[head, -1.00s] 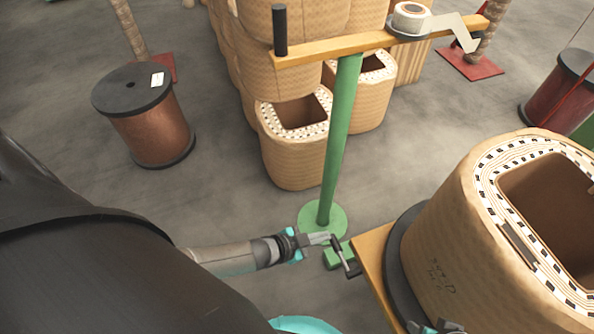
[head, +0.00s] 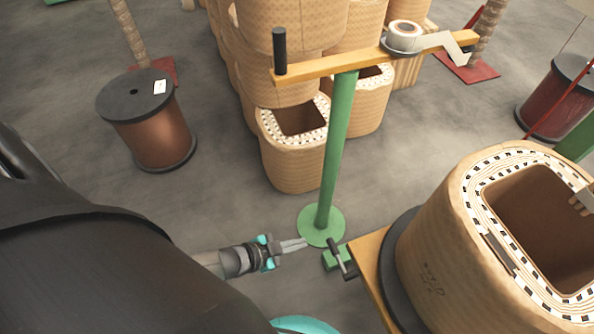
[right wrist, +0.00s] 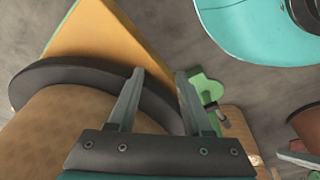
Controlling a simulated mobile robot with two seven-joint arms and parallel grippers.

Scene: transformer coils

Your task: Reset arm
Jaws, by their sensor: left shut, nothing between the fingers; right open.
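My left gripper (head: 293,246) shows in the head view at the lower middle, shut and empty. It is beside the green foot of the stand and a little left of the small crank handle (head: 342,258). My right gripper (right wrist: 158,88) shows in the right wrist view with its two fingers apart and nothing between them. It is above the black disc (right wrist: 90,78) and the tan coil (right wrist: 60,130). The large coil (head: 440,225) stands on the black disc in the head view at the lower right.
A green stand (head: 335,150) with a wooden crossbar (head: 350,66) holds a tape roll (head: 403,36). Stacked coils (head: 292,165) stand behind it. A copper spool (head: 155,135) stands at the left and a dark red spool (head: 550,105) at the right.

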